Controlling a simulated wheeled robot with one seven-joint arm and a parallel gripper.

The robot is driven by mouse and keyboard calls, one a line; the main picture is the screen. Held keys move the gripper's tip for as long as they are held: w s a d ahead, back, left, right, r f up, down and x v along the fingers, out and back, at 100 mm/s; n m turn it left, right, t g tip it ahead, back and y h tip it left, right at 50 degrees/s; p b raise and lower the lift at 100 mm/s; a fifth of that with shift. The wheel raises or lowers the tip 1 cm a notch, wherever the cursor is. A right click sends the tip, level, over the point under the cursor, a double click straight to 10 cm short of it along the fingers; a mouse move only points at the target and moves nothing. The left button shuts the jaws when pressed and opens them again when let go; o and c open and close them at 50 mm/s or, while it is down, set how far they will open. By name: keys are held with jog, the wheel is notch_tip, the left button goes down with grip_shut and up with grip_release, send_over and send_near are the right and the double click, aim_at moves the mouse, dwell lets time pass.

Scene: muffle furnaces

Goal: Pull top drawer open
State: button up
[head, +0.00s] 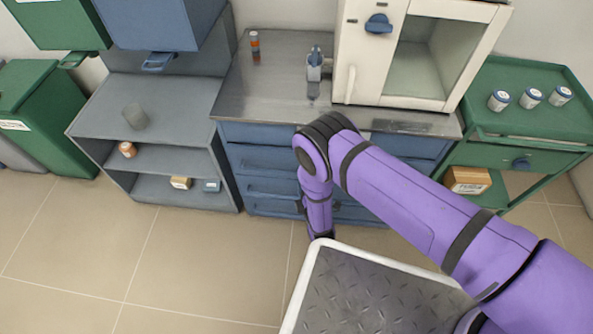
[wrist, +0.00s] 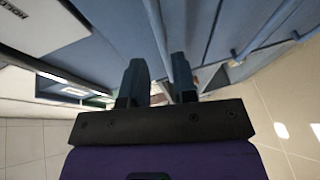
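The blue drawer cabinet (head: 231,160) stands under a metal counter in the head view, with several drawers stacked. Its top drawer (head: 258,132) is the front just below the counter and looks closed. My purple arm covers the middle of the cabinet. My gripper is not clearly visible in the head view, hidden by the arm. In the wrist view my gripper (wrist: 159,82) has two dark fingers apart, with a gap between them. The fingers point at blue-grey panels close ahead. I cannot tell whether they touch a handle, and I see nothing clamped between them.
A grey shelf unit (head: 150,88) stands left of the cabinet. A white furnace (head: 372,60) with an open chamber stands on the counter (head: 270,85). A green cart (head: 515,120) with several jars is at right. Tiled floor at front left is clear.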

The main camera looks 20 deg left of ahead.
jog(key=x, duration=0.8)
jog(key=shift+w+a, duration=0.1)
jog(key=shift+a, duration=0.05)
grip_shut()
